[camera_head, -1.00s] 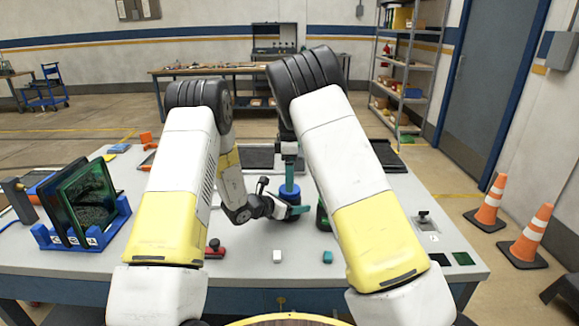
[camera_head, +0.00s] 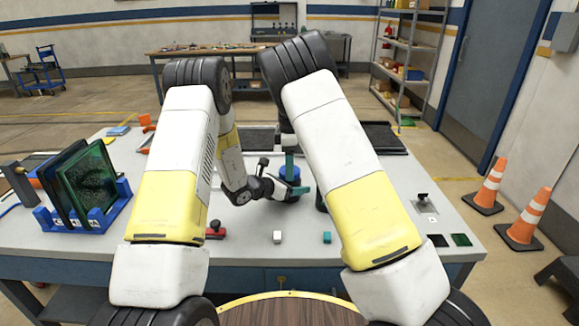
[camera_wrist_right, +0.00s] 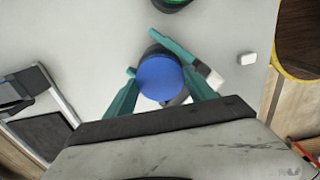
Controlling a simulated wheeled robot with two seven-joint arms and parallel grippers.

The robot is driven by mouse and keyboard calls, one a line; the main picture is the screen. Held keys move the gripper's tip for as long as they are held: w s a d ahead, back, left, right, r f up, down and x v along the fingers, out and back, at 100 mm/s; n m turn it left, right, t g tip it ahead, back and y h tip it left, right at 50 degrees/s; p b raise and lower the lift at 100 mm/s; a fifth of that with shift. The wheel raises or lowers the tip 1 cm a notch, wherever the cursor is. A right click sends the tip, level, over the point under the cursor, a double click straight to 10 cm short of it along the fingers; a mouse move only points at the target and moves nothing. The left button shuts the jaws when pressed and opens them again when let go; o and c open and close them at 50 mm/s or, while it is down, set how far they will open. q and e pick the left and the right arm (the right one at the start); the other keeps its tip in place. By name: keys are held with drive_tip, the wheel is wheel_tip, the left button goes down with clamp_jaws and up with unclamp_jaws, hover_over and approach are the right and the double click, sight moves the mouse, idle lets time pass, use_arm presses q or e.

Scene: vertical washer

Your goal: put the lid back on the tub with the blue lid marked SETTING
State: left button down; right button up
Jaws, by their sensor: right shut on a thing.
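The blue lid (camera_wrist_right: 160,78) is between the two teal fingers of my right gripper (camera_wrist_right: 161,92), which is shut on it. In the head view the right gripper (camera_head: 290,166) points down with the blue lid (camera_head: 289,176) under it. A dark tub body (camera_wrist_right: 154,50) shows partly beneath the lid; I cannot tell whether the lid is seated on it. My left gripper (camera_head: 297,190) lies low beside it, its teal fingers near the tub's sides. Its grip is mostly hidden. The SETTING marking is not readable.
A green-topped round thing (camera_wrist_right: 172,3) stands near the tub. A white block (camera_head: 277,237) and a teal block (camera_head: 327,237) lie near the table's front. A blue rack (camera_head: 88,218) with dark panels stands at left.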

drive_tip(key=m, duration=0.6)
drive_tip(key=shift+m, duration=0.4)
drive_tip(key=m, duration=1.2)
drive_tip(key=shift+m, duration=0.3)
drive_tip(key=m, duration=0.8)
drive_tip(key=o, duration=1.6)
drive_tip(key=shift+o, duration=0.2)
wheel_tip(320, 180, up, 12)
